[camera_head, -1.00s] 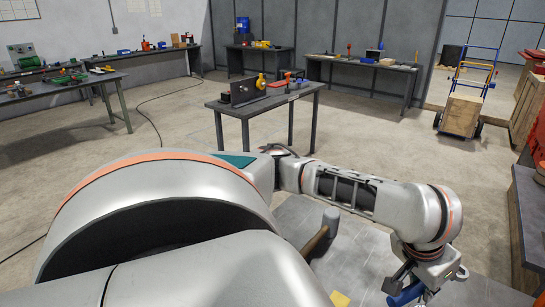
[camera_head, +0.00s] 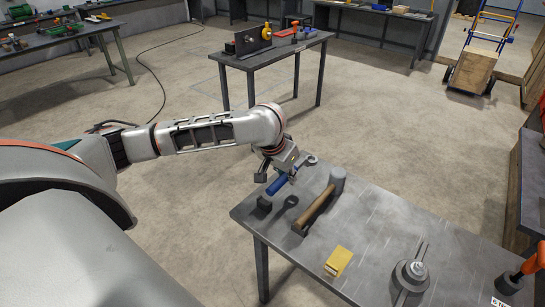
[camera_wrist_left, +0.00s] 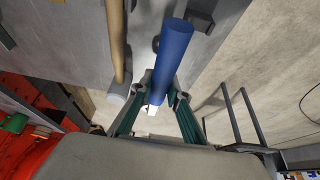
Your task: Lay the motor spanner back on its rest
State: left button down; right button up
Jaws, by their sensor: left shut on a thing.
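My left gripper (camera_head: 284,175) is shut on the motor spanner's blue handle (camera_head: 277,185), over the left end of the grey metal bench (camera_head: 385,222). In the left wrist view the handle (camera_wrist_left: 173,58) stands between the closed fingertips (camera_wrist_left: 163,97). A grey ring-like end (camera_head: 311,160) shows just beyond the gripper. A dark block (camera_head: 265,204) lies close by the handle's near end; it may be part of the rest. A dark shadow lies on the bench beside it. I cannot tell whether the spanner touches the block. My right gripper is out of view.
A hammer with a wooden handle (camera_head: 318,206) and grey head (camera_head: 337,178) lies just right of the spanner. A yellow box (camera_head: 338,261) and a grey round device with prongs (camera_head: 411,275) stand farther right.

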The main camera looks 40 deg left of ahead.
pick_arm(q)
jog(key=w+a, duration=0.1)
jog(key=a+f, duration=0.1)
jog(key=a, duration=0.1)
jog(key=w+a, duration=0.1)
jog(key=shift+w+a+f+p, duration=0.3)
jog(key=shift+w+a+p, duration=0.05)
jog(key=shift+a+p, duration=0.05)
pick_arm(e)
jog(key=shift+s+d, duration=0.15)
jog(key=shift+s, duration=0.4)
pick_arm(q)
jog(key=shift+f, duration=0.1)
jog(key=shift+f, duration=2.95)
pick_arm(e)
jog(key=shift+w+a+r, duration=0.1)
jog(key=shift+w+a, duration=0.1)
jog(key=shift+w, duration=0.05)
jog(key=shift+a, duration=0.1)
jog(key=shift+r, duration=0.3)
